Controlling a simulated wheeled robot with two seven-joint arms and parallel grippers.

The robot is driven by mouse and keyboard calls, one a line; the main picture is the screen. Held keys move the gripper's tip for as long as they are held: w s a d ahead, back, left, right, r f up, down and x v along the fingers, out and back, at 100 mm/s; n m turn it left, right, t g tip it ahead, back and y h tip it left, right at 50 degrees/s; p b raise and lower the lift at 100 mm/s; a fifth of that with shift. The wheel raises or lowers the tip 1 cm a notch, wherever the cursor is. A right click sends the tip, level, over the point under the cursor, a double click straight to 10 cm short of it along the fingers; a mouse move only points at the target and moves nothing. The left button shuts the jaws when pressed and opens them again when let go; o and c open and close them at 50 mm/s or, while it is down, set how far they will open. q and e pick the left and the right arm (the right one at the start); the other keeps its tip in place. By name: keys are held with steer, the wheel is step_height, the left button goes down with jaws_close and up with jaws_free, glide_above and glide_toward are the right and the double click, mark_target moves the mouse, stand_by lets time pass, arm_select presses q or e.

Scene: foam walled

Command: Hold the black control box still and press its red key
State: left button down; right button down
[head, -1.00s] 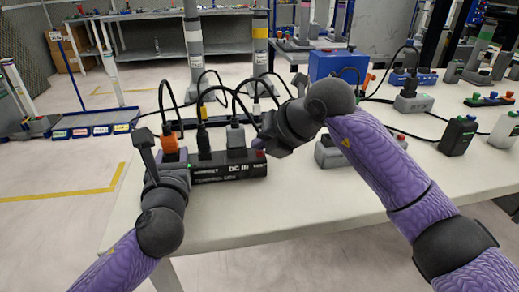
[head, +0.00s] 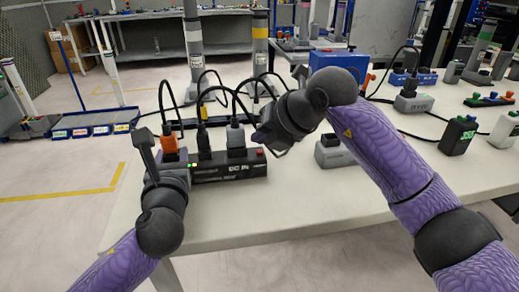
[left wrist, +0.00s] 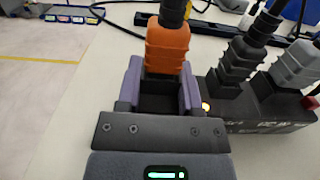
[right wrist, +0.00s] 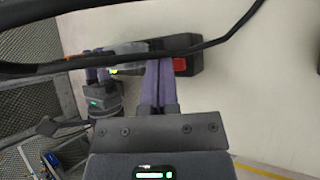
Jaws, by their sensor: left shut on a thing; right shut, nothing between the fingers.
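The black control box (head: 230,171) stands on the near left part of the table with an orange plug, a black plug and a grey plug in its top. Its red key (head: 261,153) is at the right end of its top and also shows in the right wrist view (right wrist: 180,64). My left gripper (left wrist: 162,95) is shut on the box's left end, beside the orange plug (left wrist: 167,46). My right gripper (right wrist: 160,85) is shut and empty. Its fingertips are close beside the red key; they look apart from it. Small lights glow at the box's left end.
Black cables arch up from the plugs; one crosses in front of the right wrist camera. A grey box (head: 333,152) stands to the right, with a blue case (head: 338,62) behind. The table's front edge (head: 290,237) is clear.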

steer(key=shift+r, duration=2.5)
arm_select(q)
steer(key=shift+c, duration=0.8)
jaws_free()
